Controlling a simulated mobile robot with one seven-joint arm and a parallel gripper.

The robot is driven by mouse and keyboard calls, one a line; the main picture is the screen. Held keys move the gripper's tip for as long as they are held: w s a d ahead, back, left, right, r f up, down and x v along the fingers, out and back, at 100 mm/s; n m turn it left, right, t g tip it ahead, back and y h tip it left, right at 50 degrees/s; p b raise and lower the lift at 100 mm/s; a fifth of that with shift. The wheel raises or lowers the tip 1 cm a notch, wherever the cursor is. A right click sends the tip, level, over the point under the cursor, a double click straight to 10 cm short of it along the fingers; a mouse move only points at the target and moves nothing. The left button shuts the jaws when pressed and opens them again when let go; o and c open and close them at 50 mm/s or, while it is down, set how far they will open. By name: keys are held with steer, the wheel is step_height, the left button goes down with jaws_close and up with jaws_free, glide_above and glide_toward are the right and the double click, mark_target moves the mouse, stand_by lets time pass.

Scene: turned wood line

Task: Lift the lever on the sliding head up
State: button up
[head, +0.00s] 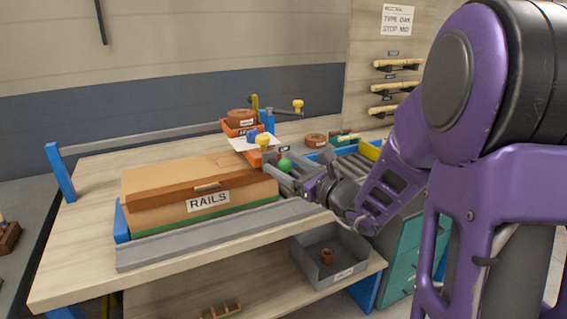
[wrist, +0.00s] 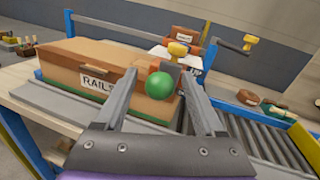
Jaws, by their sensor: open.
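The sliding head shows as orange blocks (head: 240,128) with a brown round piece on top, behind the RAILS box; it is partly hidden in the wrist view. A green ball knob (head: 284,165), seemingly a lever's end, is near its front; it also shows in the wrist view (wrist: 159,87). A yellow knob (head: 263,140) stands above it, also in the wrist view (wrist: 178,50). My gripper (wrist: 160,70) is open and empty. Its fingers lie either side of the green ball in the wrist view; contact is not clear. The lever's arm is mostly hidden.
The brown RAILS box (head: 190,190) sits close left of my gripper on the bench. A roller conveyor (wrist: 270,140) runs to the right. Another yellow knob (head: 297,105) is on a bar behind. A grey bin (head: 310,266) stands on the lower shelf.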

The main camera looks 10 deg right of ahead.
jaws_close()
stand_by(0.3)
stand_by(1.1)
